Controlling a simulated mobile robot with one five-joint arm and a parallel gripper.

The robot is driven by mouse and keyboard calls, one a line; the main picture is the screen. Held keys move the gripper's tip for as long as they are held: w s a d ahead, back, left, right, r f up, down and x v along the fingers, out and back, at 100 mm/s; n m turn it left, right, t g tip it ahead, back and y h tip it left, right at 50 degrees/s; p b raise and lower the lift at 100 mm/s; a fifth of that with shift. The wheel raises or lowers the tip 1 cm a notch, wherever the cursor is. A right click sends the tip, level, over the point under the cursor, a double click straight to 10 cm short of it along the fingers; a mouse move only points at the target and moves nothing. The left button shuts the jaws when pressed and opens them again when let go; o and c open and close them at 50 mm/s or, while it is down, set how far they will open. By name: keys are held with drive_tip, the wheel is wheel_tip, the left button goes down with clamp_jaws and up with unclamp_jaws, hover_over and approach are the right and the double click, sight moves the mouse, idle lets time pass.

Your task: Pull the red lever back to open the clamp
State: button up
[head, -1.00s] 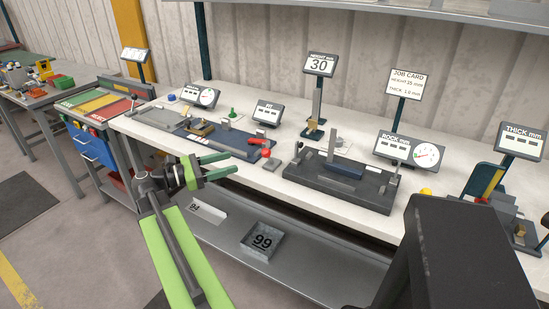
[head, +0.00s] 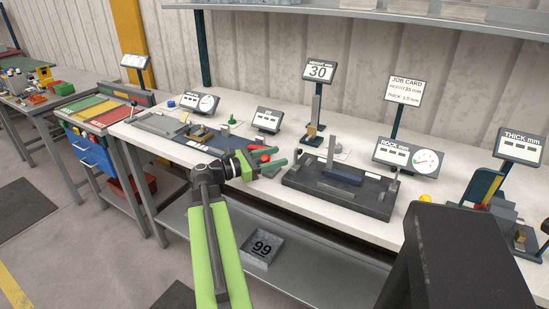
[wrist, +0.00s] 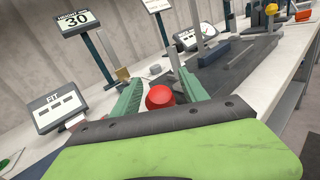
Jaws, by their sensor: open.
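The red lever shows in the wrist view as a round red knob (wrist: 160,97) between my two green fingers. In the head view only a bit of red (head: 265,158) shows, mostly hidden behind my gripper (head: 278,157). My gripper is open, with a finger on each side of the knob in the wrist view (wrist: 160,80); I cannot tell whether either finger touches it. The lever is at the right end of the dark blue fixture (head: 225,143) on the bench. The clamp itself is hard to make out behind my arm.
The dark bending block (head: 330,196) stands close to the right of my gripper. A FIT display (head: 267,119) and a height display (head: 319,71) stand behind. The white bench top (head: 355,145) has some clear room.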

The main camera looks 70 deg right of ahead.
drive_tip(key=shift+c, duration=0.2)
clamp_jaws()
idle(1.2)
